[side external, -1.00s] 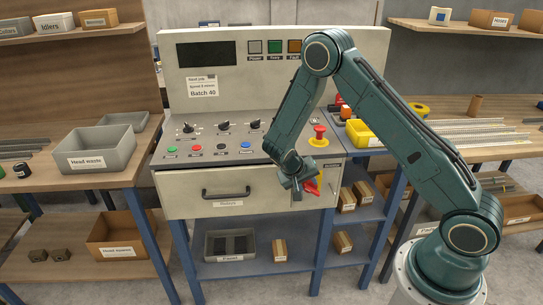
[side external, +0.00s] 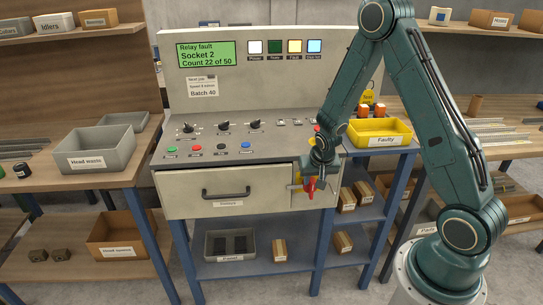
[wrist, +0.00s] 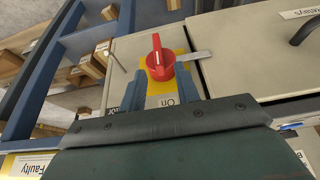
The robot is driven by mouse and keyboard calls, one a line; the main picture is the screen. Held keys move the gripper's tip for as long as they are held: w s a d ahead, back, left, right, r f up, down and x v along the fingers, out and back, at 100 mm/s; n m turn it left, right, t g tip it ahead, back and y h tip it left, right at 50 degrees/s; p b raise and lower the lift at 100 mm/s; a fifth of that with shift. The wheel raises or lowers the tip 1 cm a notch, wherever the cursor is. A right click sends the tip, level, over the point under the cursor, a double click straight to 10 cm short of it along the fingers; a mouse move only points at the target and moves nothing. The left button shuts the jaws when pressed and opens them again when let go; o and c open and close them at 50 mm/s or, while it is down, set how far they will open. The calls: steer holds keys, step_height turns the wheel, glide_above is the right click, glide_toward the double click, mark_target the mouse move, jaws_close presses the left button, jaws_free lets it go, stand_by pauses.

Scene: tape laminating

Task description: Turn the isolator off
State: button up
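The isolator is a red rotary handle (side external: 310,187) on a yellow plate, on the right front panel of the console. In the wrist view the handle (wrist: 159,62) lies in line with the "On" label (wrist: 167,102) on the plate. A grey metal tab (wrist: 193,56) sits beside it. My gripper (side external: 311,174) is just above the handle in the side view. In the wrist view its two blue fingers (wrist: 162,92) are apart, either side of the plate's label end, with no handle between them.
The lit display (side external: 206,54) reads "Relay fault, Socket 2, Count 22 of 50". A drawer with a black handle (side external: 226,192) is left of the isolator. A yellow "Faulty" tray (side external: 380,140) stands to the right. Shelves with boxes (side external: 346,199) lie below.

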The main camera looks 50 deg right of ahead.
steer(key=s+a+r+n, duration=0.1)
steer(key=s+a+r, duration=0.2)
steer(key=r, duration=0.4)
steer(key=s+a+r+n+y, duration=0.1)
steer(key=s+a+r, duration=0.2)
steer(key=r, duration=0.5)
steer(key=s+a+r+n+t, duration=0.1)
steer(key=s+a+r, duration=0.2)
steer(key=r, duration=0.4)
steer(key=shift+a+r+n, duration=0.2)
steer(key=shift+a+n, duration=0.2)
steer(key=shift+a, duration=0.5)
